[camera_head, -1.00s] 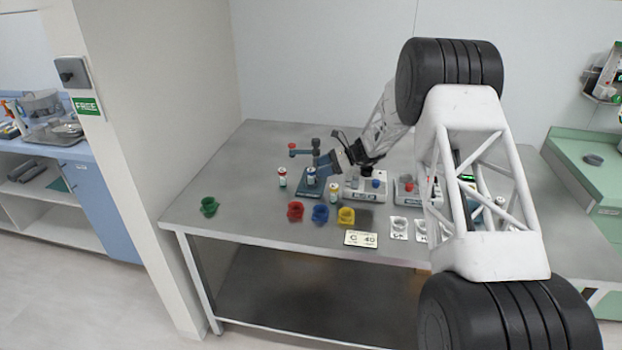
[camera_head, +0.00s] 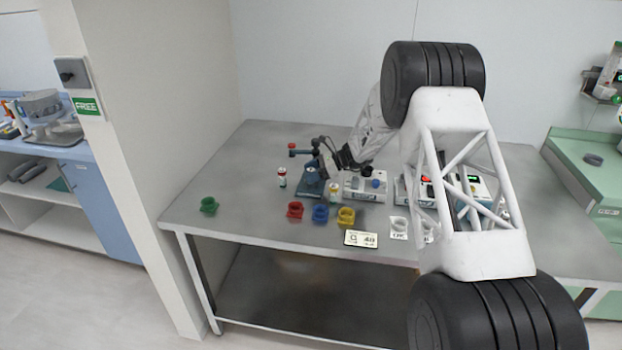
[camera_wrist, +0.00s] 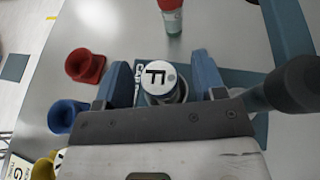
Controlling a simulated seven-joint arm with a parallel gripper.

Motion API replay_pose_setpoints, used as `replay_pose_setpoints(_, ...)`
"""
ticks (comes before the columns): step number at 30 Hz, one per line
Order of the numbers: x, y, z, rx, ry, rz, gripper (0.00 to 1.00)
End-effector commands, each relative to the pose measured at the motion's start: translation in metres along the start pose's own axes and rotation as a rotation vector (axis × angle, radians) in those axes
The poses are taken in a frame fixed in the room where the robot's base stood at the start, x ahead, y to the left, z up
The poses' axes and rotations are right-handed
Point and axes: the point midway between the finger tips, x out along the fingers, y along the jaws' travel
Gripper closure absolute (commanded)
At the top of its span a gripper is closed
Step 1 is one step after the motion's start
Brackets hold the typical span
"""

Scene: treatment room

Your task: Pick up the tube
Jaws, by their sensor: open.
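A tube with a white top marked F (camera_wrist: 158,77) stands upright in the wrist view, in a grey round holder. My gripper (camera_wrist: 160,74) is open, with one blue finger on each side of this tube; I cannot tell whether either touches it. In the head view the tube (camera_head: 311,175) stands on a small blue stand (camera_head: 312,190), with my gripper right beside and over it. A red-capped tube (camera_head: 282,177) stands to the left and also shows in the wrist view (camera_wrist: 172,18). Another tube (camera_head: 333,189) stands to the right, near the gripper.
Red (camera_head: 295,210), blue (camera_head: 320,213) and yellow (camera_head: 346,216) cups line the front, with a green cup (camera_head: 209,205) far left. The stand's arm (camera_head: 300,153) rises behind the tube. A white device (camera_head: 366,186) stands right.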

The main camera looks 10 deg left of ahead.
Motion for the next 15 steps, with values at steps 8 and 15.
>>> replay_pose_setpoints(8, -0.0001, 0.0000, 0.0000, 0.000, 0.000, 0.000, 0.67)
replay_pose_setpoints(15, -0.0001, -0.0001, 0.0001, 0.000, 0.000, 0.000, 0.94)
